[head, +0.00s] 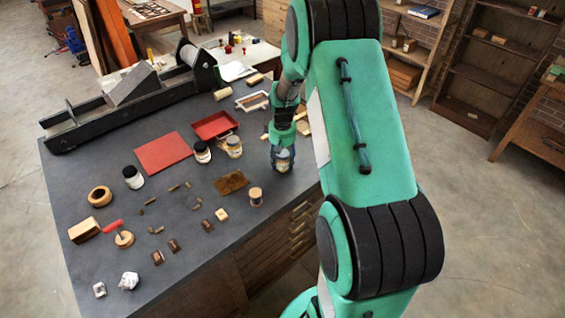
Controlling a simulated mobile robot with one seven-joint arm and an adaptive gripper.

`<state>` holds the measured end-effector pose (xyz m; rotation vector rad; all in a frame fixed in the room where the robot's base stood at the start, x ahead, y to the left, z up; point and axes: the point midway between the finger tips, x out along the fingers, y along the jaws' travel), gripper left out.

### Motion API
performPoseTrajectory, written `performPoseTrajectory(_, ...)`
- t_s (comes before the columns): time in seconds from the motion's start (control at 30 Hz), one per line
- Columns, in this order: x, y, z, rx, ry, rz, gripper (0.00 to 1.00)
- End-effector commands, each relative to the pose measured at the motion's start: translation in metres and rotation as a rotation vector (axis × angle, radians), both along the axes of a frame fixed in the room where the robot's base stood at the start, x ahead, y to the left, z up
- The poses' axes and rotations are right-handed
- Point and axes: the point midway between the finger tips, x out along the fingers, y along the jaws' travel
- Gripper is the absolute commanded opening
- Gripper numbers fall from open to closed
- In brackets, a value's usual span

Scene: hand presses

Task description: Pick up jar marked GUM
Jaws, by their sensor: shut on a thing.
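My gripper (282,152) points down near the right edge of the dark bench top. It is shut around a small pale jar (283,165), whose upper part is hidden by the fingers. I cannot read a label on it, and I cannot tell whether it touches the bench. Another cream jar (234,148) stands upright to the left of my gripper.
A red tray (214,125) and a flat red sheet (162,152) lie behind the jars. A wooden spool (255,196) and brown cloth (231,183) lie in front. A long press (130,95) fills the bench's back. Small blocks lie scattered at front left.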

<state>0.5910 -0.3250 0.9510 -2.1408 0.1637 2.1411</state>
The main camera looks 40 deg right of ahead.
Motion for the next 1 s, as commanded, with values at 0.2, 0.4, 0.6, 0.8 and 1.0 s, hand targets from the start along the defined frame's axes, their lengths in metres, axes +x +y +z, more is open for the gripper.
performPoseTrajectory(0.2, 0.001, -0.001, 0.028, -0.001, -0.003, 0.0, 0.13)
performPoseTrajectory(0.4, -0.025, 0.014, 0.032, 0.0, 0.0, 0.0, 0.13)
performPoseTrajectory(0.6, -0.058, 0.032, 0.036, -0.001, -0.002, 0.0, 0.13)
performPoseTrajectory(0.8, -0.092, 0.051, 0.039, 0.0, -0.001, 0.0, 0.13)
performPoseTrajectory(1.0, -0.119, 0.065, 0.041, 0.0, -0.001, 0.0, 0.13)
